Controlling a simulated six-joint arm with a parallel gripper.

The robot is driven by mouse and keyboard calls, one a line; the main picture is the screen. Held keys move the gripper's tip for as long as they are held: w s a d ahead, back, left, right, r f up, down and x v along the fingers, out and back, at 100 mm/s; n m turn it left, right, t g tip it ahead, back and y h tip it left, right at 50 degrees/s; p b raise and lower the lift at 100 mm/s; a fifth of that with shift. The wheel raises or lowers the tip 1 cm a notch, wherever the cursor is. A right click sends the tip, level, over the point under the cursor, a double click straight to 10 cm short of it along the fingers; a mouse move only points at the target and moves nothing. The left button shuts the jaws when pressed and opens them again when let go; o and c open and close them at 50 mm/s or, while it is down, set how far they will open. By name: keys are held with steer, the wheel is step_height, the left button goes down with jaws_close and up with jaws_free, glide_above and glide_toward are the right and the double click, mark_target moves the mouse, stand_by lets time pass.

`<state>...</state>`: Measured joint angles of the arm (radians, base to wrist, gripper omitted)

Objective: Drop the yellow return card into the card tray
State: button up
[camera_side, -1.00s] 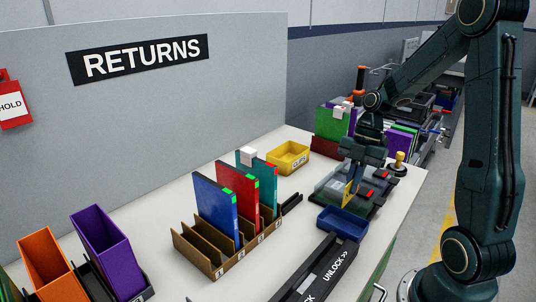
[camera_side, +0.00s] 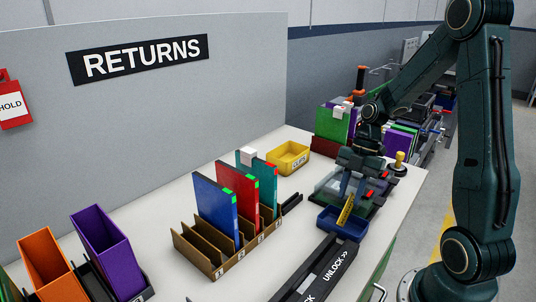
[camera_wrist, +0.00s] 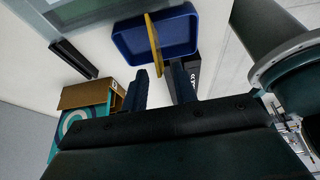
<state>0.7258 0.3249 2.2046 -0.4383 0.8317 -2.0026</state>
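The yellow card (camera_side: 346,211) is tilted, nearly edge-on, with its lower part within the outline of the blue tray (camera_side: 334,226). In the wrist view the card (camera_wrist: 153,45) lies across the tray's (camera_wrist: 130,45) near wall, its lower end just beyond the fingertips. I cannot tell whether the card touches the tray floor. My gripper (camera_side: 352,186) is above the tray with its fingers apart. In the wrist view a gap shows between the fingers of my gripper (camera_wrist: 158,78), and neither grips the card.
A brown slotted rack (camera_side: 226,255) holds blue, red and teal binders left of the tray. A yellow bin (camera_side: 288,157) stands farther back. A grey device with red buttons (camera_side: 333,187) sits behind the tray. A black UNLOCK strip (camera_side: 325,268) lies in front.

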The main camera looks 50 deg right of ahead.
steer(key=shift+r, duration=0.1)
steer(key=v, duration=1.3)
steer(key=shift+d+r, duration=0.2)
steer(key=shift+r, duration=0.05)
steer(key=shift+a, duration=0.1)
stand_by(0.3)
steer(key=s+a+r+m+t+h, duration=0.1)
steer(key=a+r+m+t+h, duration=0.2)
steer(key=a+m, duration=0.75)
steer(key=s+a+m+t+h, duration=0.1)
steer(key=s+a+m+t, duration=0.1)
steer(key=s+a+m, duration=0.5)
steer(key=shift+s+a+r+t, duration=0.3)
steer(key=shift+s+a+r, duration=0.15)
steer(key=shift+s, duration=0.4)
